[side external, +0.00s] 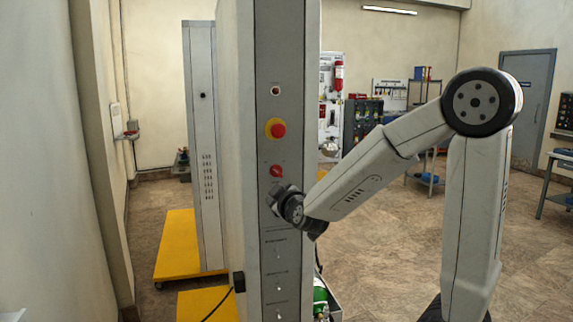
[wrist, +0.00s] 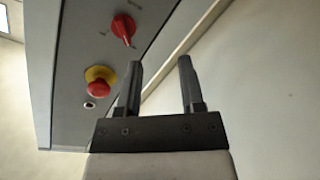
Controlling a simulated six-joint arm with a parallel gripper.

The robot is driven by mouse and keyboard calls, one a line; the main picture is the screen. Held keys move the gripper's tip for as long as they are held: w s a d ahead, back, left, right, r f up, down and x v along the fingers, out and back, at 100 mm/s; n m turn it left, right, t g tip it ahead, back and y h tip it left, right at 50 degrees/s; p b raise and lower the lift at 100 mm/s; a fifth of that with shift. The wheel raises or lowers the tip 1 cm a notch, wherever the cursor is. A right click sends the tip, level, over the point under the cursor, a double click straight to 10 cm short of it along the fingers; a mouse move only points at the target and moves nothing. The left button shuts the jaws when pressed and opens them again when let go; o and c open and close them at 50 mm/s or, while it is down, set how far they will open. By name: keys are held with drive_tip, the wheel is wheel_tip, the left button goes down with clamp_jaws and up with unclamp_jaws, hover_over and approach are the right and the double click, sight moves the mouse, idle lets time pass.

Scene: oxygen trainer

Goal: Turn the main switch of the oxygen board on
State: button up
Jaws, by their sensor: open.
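The oxygen board (side external: 255,200) stands upright, its narrow grey control face towards the side camera. The main switch, a red rotary knob (side external: 277,171), sits below the emergency stop on this face. It also shows in the wrist view (wrist: 122,28), its handle slightly tilted there. My gripper (wrist: 160,63) is open and empty, both fingers apart; the knob lies above and left of the fingertips in that view. In the side view my gripper (side external: 277,196) is close to the face, just below the knob; whether it touches the face is unclear.
A red emergency stop on a yellow ring (side external: 276,129) sits above the knob, with a small round fitting (side external: 275,90) higher up. Small labelled controls (side external: 279,252) lie below my gripper. A green cylinder (side external: 320,296) stands low beside the board.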

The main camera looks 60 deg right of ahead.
sight(278, 174)
drive_tip(key=shift+s+d+r+h, duration=0.3)
drive_tip(key=shift+d+r+h, duration=0.3)
drive_tip(key=shift+d, duration=0.05)
drive_tip(key=shift+s+d+r+h, duration=0.3)
drive_tip(key=shift+d+r+h, duration=0.3)
drive_tip(key=shift+x, duration=3.9)
drive_tip(key=shift+f, duration=0.2)
drive_tip(key=shift+c, duration=0.2)
clamp_jaws()
